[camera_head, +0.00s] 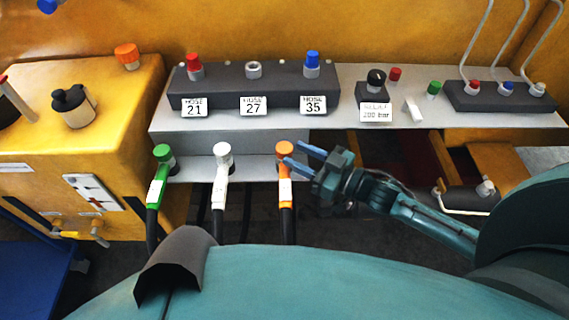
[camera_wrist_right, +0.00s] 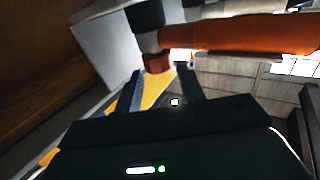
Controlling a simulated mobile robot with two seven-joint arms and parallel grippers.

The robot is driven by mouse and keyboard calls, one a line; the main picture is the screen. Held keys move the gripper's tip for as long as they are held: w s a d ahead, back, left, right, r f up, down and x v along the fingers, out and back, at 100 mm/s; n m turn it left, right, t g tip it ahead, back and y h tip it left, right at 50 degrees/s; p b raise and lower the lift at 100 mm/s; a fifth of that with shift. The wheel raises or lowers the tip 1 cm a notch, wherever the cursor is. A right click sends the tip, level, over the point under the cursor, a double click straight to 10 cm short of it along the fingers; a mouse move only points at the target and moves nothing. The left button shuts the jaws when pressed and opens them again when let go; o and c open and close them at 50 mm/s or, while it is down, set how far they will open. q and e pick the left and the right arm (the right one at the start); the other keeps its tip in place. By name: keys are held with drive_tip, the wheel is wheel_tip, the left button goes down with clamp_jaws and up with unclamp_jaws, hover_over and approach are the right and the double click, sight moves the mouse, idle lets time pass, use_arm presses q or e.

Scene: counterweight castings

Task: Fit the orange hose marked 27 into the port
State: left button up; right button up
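The orange hose (camera_head: 284,190) stands upright at the right end of a row of three hoses on the lower ledge. It has a pale band and a black lower part; no number is readable on it. The port (camera_head: 253,70) above the "HOSE 27" label is a bare silver fitting on the dark block. My right gripper (camera_head: 292,153) is open, its blue fingertips just right of the orange hose's top. In the right wrist view, the fingers are apart (camera_wrist_right: 158,76), with the orange hose (camera_wrist_right: 235,36) just beyond them; contact cannot be told. My left gripper is not in view.
A green hose (camera_head: 157,185) and a white hose (camera_head: 220,180) stand left of the orange one. A red cap (camera_head: 194,63) and a blue cap (camera_head: 312,59) flank the port. A black knob (camera_head: 376,79) and a white lever (camera_head: 412,109) are further right.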

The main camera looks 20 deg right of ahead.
sight(284, 147)
drive_tip(key=x, duration=0.4)
drive_tip(key=shift+w+a, duration=0.15)
drive_tip(key=shift+w, duration=0.15)
clamp_jaws()
